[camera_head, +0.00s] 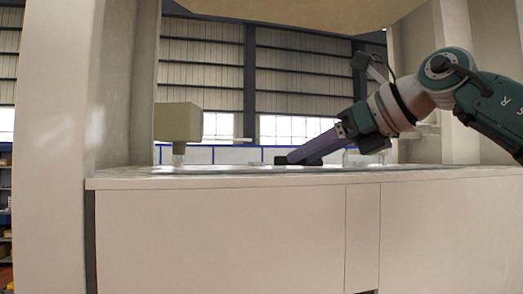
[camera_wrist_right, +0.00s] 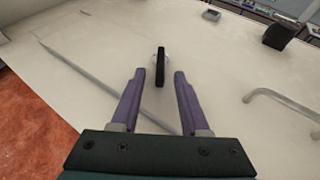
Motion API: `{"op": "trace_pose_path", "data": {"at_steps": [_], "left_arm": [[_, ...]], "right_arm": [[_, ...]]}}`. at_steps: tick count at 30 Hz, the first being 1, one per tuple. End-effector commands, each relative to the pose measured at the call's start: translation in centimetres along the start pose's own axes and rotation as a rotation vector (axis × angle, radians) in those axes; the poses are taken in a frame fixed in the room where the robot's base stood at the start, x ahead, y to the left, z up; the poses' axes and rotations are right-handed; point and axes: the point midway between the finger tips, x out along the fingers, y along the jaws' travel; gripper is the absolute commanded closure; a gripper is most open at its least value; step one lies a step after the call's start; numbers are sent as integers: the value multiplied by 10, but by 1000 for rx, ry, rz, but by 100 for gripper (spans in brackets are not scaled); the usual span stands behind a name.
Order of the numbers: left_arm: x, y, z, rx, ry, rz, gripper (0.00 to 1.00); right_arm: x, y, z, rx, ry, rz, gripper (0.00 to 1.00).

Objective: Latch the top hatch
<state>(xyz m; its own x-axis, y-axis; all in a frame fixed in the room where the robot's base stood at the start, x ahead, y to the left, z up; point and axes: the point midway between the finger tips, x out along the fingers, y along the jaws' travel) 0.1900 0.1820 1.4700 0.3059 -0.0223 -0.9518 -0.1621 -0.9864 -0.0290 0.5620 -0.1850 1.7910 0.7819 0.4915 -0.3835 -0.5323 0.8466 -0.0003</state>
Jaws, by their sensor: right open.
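The top hatch surface (camera_wrist_right: 225,110) is a pale flat panel on the counter top, with a thin seam line running diagonally across the right wrist view. A small black upright latch knob (camera_wrist_right: 160,68) on a whitish base stands on it. My right gripper (camera_wrist_right: 160,78) is open, its two purple fingers spread with the knob between or just beyond their tips; contact is not visible. In the head view the right gripper (camera_head: 286,160) reaches down from the right, its tips low over the counter top. Whether the hatch sits flush is hard to tell. My left gripper is not in view.
A bent metal bar handle (camera_wrist_right: 285,100) stands right of my fingers. A black block (camera_wrist_right: 280,35) and a small grey box (camera_wrist_right: 211,15) lie farther off. A beige box on a spout (camera_head: 178,122) stands at left. White pillars flank the counter (camera_head: 220,235).

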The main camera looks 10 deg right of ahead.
Motion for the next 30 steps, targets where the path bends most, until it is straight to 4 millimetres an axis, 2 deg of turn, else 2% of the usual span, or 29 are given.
{"op": "trace_pose_path", "data": {"at_steps": [4, 15, 30], "left_arm": [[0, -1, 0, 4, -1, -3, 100], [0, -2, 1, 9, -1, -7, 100], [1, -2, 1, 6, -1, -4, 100]], "right_arm": [[0, 0, 0, 0, 0, 0, 57], [0, 0, 0, 1, -1, 0, 99], [0, 0, 0, 2, 0, -4, 100]]}}
